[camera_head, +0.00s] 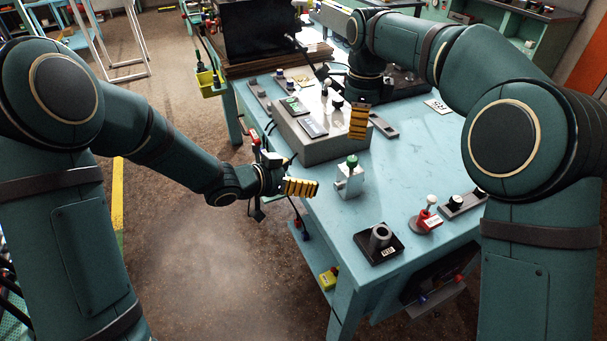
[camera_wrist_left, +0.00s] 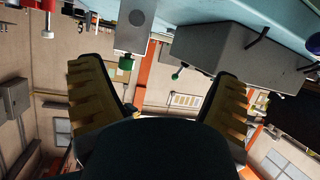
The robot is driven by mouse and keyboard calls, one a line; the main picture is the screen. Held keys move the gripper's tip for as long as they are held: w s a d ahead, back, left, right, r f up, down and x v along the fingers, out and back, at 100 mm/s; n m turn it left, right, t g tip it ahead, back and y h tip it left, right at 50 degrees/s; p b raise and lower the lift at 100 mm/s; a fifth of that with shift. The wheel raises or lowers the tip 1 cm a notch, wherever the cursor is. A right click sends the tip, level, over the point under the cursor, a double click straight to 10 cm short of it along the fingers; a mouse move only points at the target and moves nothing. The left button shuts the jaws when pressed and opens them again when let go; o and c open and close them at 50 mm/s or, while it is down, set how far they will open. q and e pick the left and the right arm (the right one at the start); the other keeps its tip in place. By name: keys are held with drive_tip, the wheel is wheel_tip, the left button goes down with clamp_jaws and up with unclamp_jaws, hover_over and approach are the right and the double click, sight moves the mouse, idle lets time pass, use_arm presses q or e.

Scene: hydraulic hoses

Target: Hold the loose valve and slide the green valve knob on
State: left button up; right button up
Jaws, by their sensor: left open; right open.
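A pale block-shaped valve (camera_head: 350,184) stands upright on the blue table. A green knob (camera_head: 352,160) shows at its top. In the left wrist view the valve block (camera_wrist_left: 134,28) hangs inverted, with the green knob (camera_wrist_left: 125,63) at its end. I cannot tell how firmly the knob sits on the valve. My left gripper (camera_head: 301,187) is open and empty, left of the valve near the table's edge. Its fingers (camera_wrist_left: 158,100) spread apart in the left wrist view. My right gripper (camera_head: 358,121) is open above the table, behind the valve, with nothing visible in it.
A grey box (camera_head: 320,145) with parts on it stands behind the valve. A grey cylinder on a black base (camera_head: 380,243) is in front. A red base with a pale knob (camera_head: 427,220) and a dark-knobbed part (camera_head: 460,203) lie to the right. Clear tabletop surrounds the valve.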

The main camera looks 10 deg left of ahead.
sight(342, 175)
use_arm(q)
drive_tip(key=w+d+f+m, duration=0.1)
drive_tip(key=w+d, duration=0.1)
drive_tip(key=d, duration=0.2)
drive_tip(key=w+d+f+m+g+h, duration=0.1)
drive_tip(key=d, duration=0.3)
drive_tip(key=w+d+f+m, duration=0.1)
drive_tip(key=w+d, duration=0.1)
drive_tip(key=d, duration=0.1)
drive_tip(key=shift+w+d+g, duration=0.3)
drive_tip(key=shift+d, duration=0.1)
